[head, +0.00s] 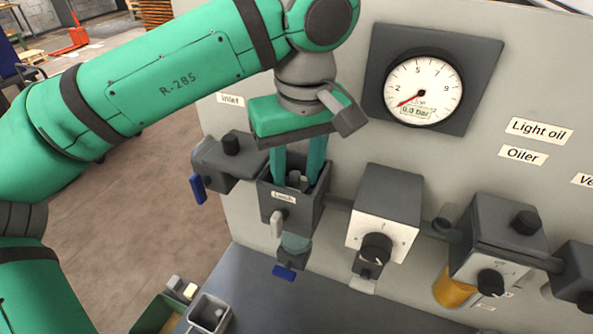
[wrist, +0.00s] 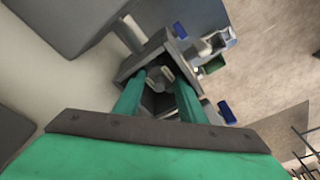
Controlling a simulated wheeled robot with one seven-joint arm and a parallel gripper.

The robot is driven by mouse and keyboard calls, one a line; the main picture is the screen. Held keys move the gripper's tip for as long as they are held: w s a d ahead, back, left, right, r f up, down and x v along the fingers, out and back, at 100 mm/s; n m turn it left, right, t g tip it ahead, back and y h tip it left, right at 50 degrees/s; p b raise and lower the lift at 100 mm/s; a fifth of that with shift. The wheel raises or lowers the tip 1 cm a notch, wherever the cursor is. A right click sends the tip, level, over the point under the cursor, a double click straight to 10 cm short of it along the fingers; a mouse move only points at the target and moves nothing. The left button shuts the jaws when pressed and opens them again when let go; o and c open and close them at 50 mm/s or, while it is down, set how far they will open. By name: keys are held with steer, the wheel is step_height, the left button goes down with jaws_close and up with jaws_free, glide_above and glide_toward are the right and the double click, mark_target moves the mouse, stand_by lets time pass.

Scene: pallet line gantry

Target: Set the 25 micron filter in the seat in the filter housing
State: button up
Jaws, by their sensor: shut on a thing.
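The filter housing (head: 308,214) is a dark grey, open-topped box on the panel, with a small label and a pale lever on its front. My gripper (head: 297,180) points down with both green fingers inside the box's open top. It is shut on a small grey piece (head: 295,178), seemingly the filter; its micron mark cannot be read. In the wrist view, the fingers (wrist: 157,88) reach past the housing rim (wrist: 133,66), with the grey piece between them. The seat and the piece's lower end are hidden, so I cannot tell whether they touch.
A valve with a blue handle (head: 198,188) adjoins the housing on the left. A regulator box (head: 388,205) and an oiler (head: 500,235) stand to the right. A pressure gauge (head: 423,88) is above right. A grey bin (head: 209,314) and a green tray (head: 160,314) sit at lower left.

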steer(key=o, duration=0.7)
steer(key=shift+f, duration=0.1)
steer(key=shift+o, duration=0.8)
steer(key=shift+w, duration=0.1)
step_height(320, 180, up, 12)
steer(key=s, duration=0.2)
steer(key=shift+d, duration=0.35)
steer(key=shift+w, duration=0.15)
